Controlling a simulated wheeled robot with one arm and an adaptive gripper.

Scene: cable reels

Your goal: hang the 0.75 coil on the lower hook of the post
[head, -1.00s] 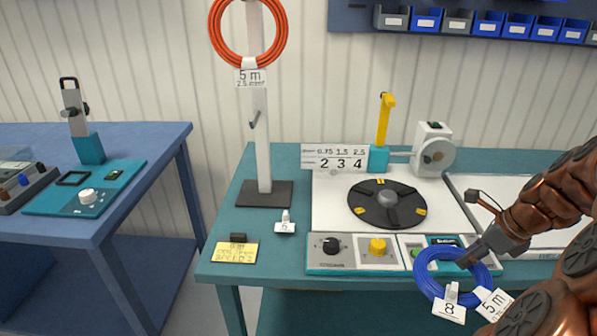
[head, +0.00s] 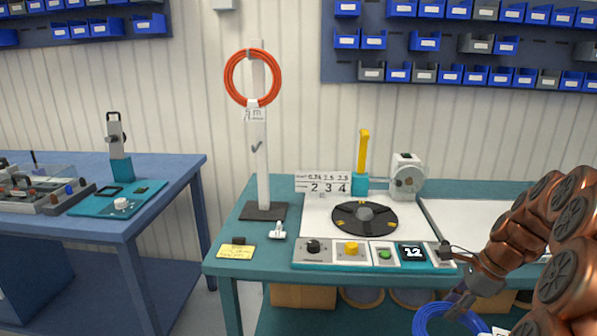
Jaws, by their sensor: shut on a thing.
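My gripper (head: 461,300) is at the lower right, shut on a blue coil (head: 426,315). The coil hangs in front of the table's front edge, its lower part cut off by the frame. Its tags are mostly out of view, so I cannot read a size on it now. The white post (head: 262,165) stands upright on a dark base at the table's back left. An orange coil (head: 231,88) with a 5 m tag hangs at its top. The lower hook (head: 257,147) shows as a small grey peg partway down the post and is bare.
The teal table (head: 225,262) carries a dark turntable (head: 338,222), a control panel with a "12" display (head: 412,252), a yellow lever (head: 363,150) and a yellow note (head: 236,252). A small white tag (head: 277,231) stands near the post base. A blue table (head: 180,185) stands left, across a gap.

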